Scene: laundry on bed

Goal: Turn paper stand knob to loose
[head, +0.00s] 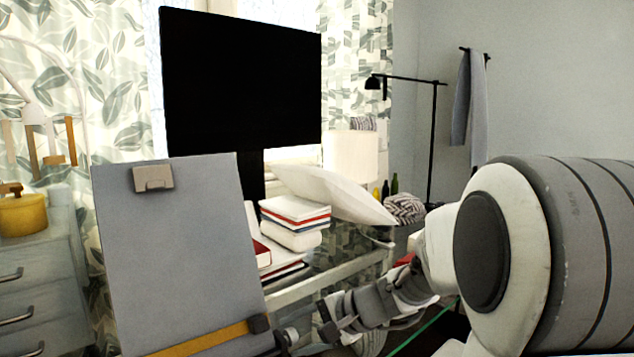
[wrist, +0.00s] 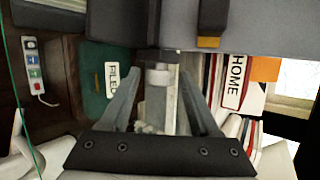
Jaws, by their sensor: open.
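The paper stand is a tilted grey board (head: 175,255) with a metal clip (head: 153,178) at its top and a yellow ledge (head: 205,338) along its bottom. A dark block (head: 258,324) sits at the ledge's right end. My gripper (head: 322,320) is just right of the stand's lower right corner. In the wrist view my gripper (wrist: 160,74) is open, its fingers either side of a short light-grey cylinder (wrist: 158,77) below a dark bracket. The cylinder may be the knob; I cannot tell whether the fingers touch it. The board (wrist: 265,28) fills the upper right there.
A black monitor (head: 240,80) stands behind the stand. Stacked books (head: 293,222) and a white pillow (head: 335,193) lie right of it. A yellow pot (head: 22,214) sits on drawers at left. A power strip (wrist: 33,67) shows in the wrist view.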

